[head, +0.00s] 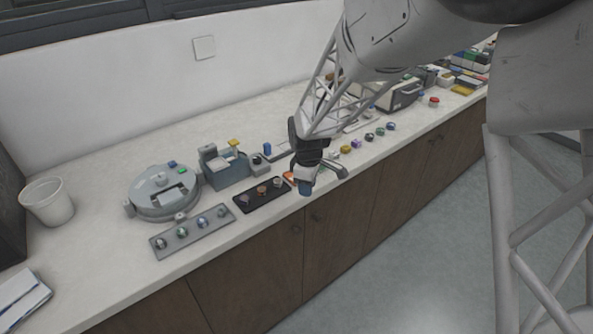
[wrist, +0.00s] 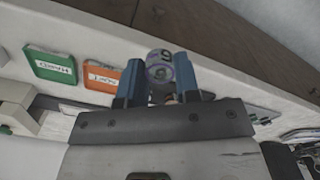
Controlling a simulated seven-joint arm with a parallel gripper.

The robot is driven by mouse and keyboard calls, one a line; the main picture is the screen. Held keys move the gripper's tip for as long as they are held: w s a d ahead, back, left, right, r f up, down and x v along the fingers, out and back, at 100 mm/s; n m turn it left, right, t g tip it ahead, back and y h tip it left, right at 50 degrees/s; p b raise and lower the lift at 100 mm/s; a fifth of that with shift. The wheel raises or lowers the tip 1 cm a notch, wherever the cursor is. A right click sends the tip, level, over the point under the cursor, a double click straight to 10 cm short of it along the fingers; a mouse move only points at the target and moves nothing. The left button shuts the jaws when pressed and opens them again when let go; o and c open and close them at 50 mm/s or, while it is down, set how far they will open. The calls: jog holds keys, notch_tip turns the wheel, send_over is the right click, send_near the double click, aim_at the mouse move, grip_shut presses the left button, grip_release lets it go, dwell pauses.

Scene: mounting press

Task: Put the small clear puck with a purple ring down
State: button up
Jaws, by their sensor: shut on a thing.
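The small clear puck with a purple ring (wrist: 159,70) sits between the blue fingers of my gripper (wrist: 158,82) in the wrist view. The fingers are shut on its sides, and its round face with a dark mark shows. In the head view my gripper (head: 305,188) is above the front edge of the counter, just right of the black tray; the puck is hidden there by the fingers.
The black tray (head: 243,204) holds a few pucks. A grey tray (head: 166,250) with several pucks lies left of it, before a round grey machine (head: 150,208). An orange labelled block (wrist: 101,75) and a green one (wrist: 49,64) lie near. Several pucks line the counter rightward.

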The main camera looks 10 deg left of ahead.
jog(key=w+a, duration=0.1)
jog(key=w, duration=0.3)
jog(key=w+a+f, duration=0.1)
jog(key=w+a, duration=0.1)
jog(key=w, duration=0.2)
jog(key=w+a, duration=0.1)
jog(key=w, duration=0.3)
jog(key=shift+w+a+f, duration=0.15)
jog(key=shift+w+a, duration=0.1)
jog(key=shift+w, duration=0.1)
jog(key=shift+f, duration=0.1)
jog(key=shift+f, duration=1.65)
jog(key=shift+f, duration=0.15)
jog(key=o, duration=0.9)
notch_tip(320, 180, up, 12)
